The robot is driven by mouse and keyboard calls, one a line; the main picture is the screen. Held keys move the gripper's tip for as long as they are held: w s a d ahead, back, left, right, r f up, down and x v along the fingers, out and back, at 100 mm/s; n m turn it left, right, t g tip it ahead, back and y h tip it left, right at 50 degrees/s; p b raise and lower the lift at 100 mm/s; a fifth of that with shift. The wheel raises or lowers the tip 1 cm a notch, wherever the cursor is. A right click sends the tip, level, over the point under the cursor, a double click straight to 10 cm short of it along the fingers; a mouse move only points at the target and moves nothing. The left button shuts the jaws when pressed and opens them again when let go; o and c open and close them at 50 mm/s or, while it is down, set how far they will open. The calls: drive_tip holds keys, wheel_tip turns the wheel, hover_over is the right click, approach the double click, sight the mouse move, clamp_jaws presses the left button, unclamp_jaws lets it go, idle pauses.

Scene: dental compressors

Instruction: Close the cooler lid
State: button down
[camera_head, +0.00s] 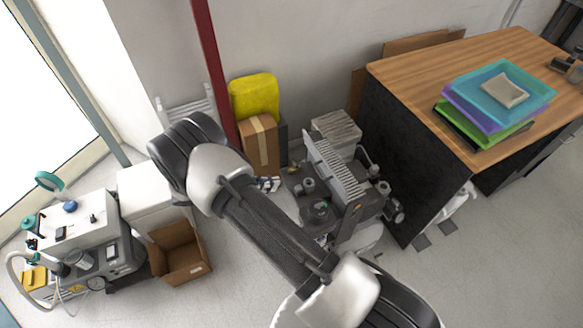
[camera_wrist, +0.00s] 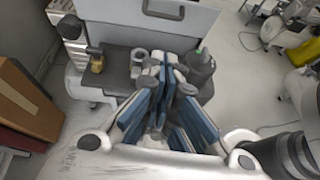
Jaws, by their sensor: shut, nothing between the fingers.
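A white box (camera_head: 155,196), possibly the cooler, stands on the floor at the left in the head view. I see no raised lid on it, and my arm partly covers its top right. In the wrist view, my gripper (camera_wrist: 172,98) is shut and empty, its blue-padded fingers close together. It is over or in front of a dark grey tray-like surface (camera_wrist: 116,72) with small fittings on it; contact cannot be told. A light grey upright panel (camera_wrist: 185,22) with a slotted handle is behind that surface; I cannot tell if it is the lid. My gripper is hidden in the head view.
A compressor unit (camera_head: 85,240) with hoses is at the left, near an open cardboard box (camera_head: 182,252). A machine with a ribbed panel (camera_head: 335,165) stands beside my arm. A wooden-topped desk (camera_head: 435,75) with stacked trays is at the right. Floor at the front left is clear.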

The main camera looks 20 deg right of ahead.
drive_tip(key=r+b+x, duration=0.1)
drive_tip(key=x, duration=1.2)
drive_tip(key=shift+w+d+r+n+b, duration=0.25)
drive_tip(key=shift+w+d+n+b, duration=0.1)
drive_tip(key=shift+d+n+b, duration=0.05)
drive_tip(key=shift+r, duration=0.15)
drive_tip(key=shift+d+r+p, duration=0.2)
drive_tip(key=shift+p, duration=0.35)
drive_tip(key=shift+d+r+y+p, duration=0.3)
drive_tip(key=shift+r+y+p, duration=0.1)
drive_tip(key=shift+y+p, duration=0.25)
